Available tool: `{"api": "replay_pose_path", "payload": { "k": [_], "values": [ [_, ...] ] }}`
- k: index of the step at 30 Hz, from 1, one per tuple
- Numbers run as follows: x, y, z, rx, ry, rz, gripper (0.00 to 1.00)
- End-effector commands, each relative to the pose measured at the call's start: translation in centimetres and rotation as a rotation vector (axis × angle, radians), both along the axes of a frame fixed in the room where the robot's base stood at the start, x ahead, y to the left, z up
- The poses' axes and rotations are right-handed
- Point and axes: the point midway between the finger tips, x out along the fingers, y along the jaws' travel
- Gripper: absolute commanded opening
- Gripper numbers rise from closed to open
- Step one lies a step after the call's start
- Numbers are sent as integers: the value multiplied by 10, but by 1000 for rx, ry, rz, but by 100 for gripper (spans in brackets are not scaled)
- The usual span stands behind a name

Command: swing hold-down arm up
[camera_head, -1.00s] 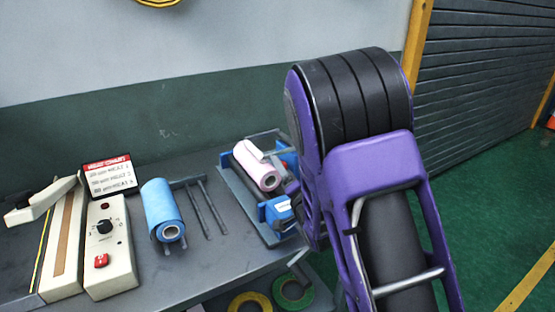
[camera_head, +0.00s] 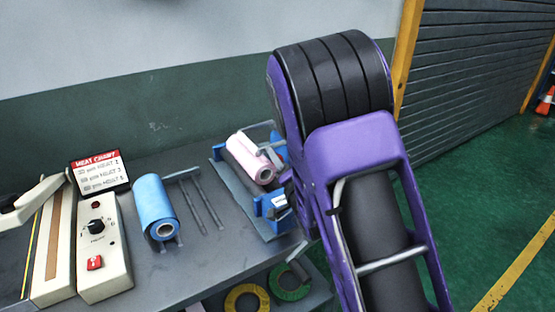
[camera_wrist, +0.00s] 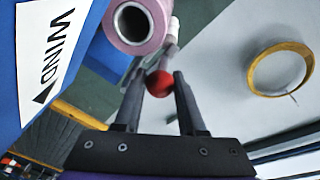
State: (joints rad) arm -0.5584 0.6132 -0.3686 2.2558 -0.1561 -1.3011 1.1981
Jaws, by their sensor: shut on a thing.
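The hold-down arm is a thin pale bar (camera_wrist: 170,48) beside the pink film roll (camera_wrist: 115,45) in the wrist view, with a red ball knob (camera_wrist: 160,84) at its end. My gripper (camera_wrist: 158,80) has its two dark fingers on either side of this knob and is shut on it. In the head view the pink roll (camera_head: 243,150) lies in the blue-ended winder (camera_head: 272,204) on the bench. The bar's exact tilt is hard to tell.
A blue film roll (camera_head: 153,203) on a stand, a heat sealer (camera_head: 102,250) and a heat chart (camera_head: 100,172) stand left on the bench (camera_head: 190,270). Yellow (camera_head: 247,299) and green (camera_head: 290,283) tape rolls lie below. Open green floor (camera_head: 460,210) is at right.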

Motion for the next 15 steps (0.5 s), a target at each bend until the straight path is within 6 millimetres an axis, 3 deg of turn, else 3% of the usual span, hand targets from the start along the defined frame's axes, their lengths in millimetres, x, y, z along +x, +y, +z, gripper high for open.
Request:
{"api": "replay_pose_path", "payload": {
  "k": [1, 4, 15],
  "values": [
    [0, 0, 0, 0, 0, 0, 18],
    [0, 0, 0, 0, -1, 1, 0],
    [0, 0, 0, 0, -1, 1, 0]
  ]
}}
